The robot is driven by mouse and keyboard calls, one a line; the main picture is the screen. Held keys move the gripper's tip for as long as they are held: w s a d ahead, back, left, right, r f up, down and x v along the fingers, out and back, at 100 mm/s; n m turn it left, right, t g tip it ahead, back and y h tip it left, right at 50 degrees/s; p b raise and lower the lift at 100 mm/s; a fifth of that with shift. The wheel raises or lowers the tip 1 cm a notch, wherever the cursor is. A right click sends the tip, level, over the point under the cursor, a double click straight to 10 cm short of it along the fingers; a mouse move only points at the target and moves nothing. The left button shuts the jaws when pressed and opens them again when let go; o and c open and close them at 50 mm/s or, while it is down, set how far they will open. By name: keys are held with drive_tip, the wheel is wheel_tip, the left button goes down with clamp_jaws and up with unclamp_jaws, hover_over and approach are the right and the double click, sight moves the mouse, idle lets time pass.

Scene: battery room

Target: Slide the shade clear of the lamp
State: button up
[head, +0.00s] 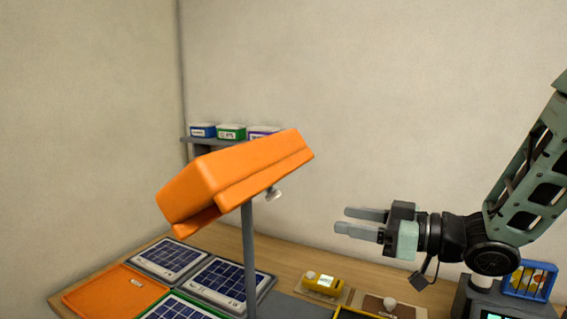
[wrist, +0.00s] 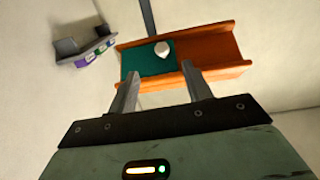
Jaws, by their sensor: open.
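The orange shade (head: 235,178) sits tilted at the top of a thin grey post (head: 249,250), which I take for the lamp's stand. A small pale knob or bulb (head: 274,194) shows below its right side. In the wrist view the shade (wrist: 215,48) is an orange channel with a teal area (wrist: 135,62) inside, and the pale bulb (wrist: 162,49) is in front of the teal. My gripper (head: 342,220) is open and empty, to the right of the shade and apart from it. In the wrist view its fingers point toward the shade's lower edge.
Solar panels (head: 172,258) and an orange tray (head: 98,297) lie on the wooden table at left. A yellow device (head: 322,284) sits below my gripper. A grey wall shelf (head: 186,140) holds small coloured boxes (head: 231,132). The air between gripper and shade looks clear.

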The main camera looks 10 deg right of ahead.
sight(279, 192)
drive_tip(key=shift+y, duration=0.3)
drive_tip(key=p+x, duration=0.2)
drive_tip(key=x, duration=0.3)
drive_tip(key=r+p+x, duration=0.1)
drive_tip(key=x, duration=0.4)
drive_tip(key=p+x, duration=0.2)
drive_tip(key=x, duration=0.3)
drive_tip(key=shift+w+a+r+p, duration=0.15)
drive_tip(key=shift+w+r+p, duration=0.15)
drive_tip(key=shift+w+r, duration=0.05)
drive_tip(key=shift+w+a+f, duration=0.15)
drive_tip(key=shift+w+a, duration=0.25)
drive_tip(key=shift+a, duration=0.15)
clamp_jaws()
